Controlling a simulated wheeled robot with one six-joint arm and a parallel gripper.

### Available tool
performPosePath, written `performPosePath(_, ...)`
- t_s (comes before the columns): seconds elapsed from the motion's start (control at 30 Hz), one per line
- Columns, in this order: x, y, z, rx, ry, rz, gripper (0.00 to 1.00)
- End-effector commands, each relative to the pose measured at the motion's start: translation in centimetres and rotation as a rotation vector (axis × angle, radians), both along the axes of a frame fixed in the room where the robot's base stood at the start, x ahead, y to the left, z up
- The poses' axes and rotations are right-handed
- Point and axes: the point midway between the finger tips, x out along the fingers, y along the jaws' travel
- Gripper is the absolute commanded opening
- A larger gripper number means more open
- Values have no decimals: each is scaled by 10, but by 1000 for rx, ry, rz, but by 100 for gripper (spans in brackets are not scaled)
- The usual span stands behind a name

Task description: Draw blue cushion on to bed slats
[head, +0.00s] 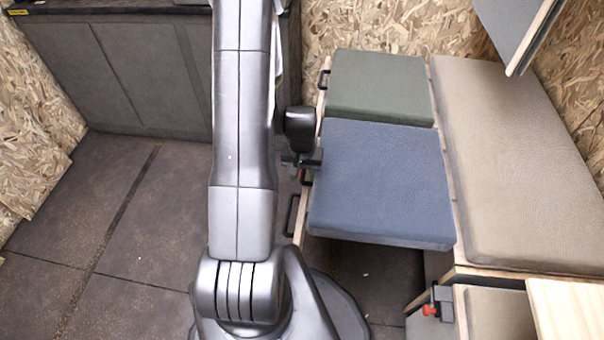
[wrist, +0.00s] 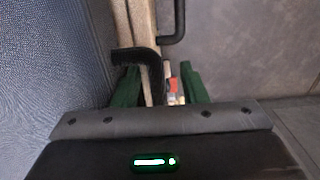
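The blue cushion (head: 380,190) lies flat in the middle right of the head view. Its textured side also fills the left of the wrist view (wrist: 50,75). My gripper (head: 312,162) is at the cushion's left edge, partly hidden by my arm. In the wrist view its two green fingers (wrist: 160,85) are apart. A black handle (wrist: 136,54) on a pale wooden edge (wrist: 142,22) reaches down between them, nearer the left finger; contact cannot be told. The bed slats are not clearly visible; cushions cover the surface.
A green cushion (head: 380,85) lies behind the blue one, and a long beige cushion (head: 515,160) lies to the right. Another black handle (head: 290,215) is on the wooden edge nearer me. A red-and-black clamp-like part (head: 437,303) is at lower right. The floor at left (head: 110,220) is clear.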

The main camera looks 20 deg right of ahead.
Motion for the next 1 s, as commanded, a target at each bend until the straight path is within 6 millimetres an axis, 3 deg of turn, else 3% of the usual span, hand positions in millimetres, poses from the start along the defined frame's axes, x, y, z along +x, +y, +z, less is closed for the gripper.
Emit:
performPosePath(0.27,1,0,14,-2,-3,0,40)
performPosePath(0.7,1,0,105,-2,-3,0,40)
performPosePath(1.0,0,0,136,-1,-1,0,40)
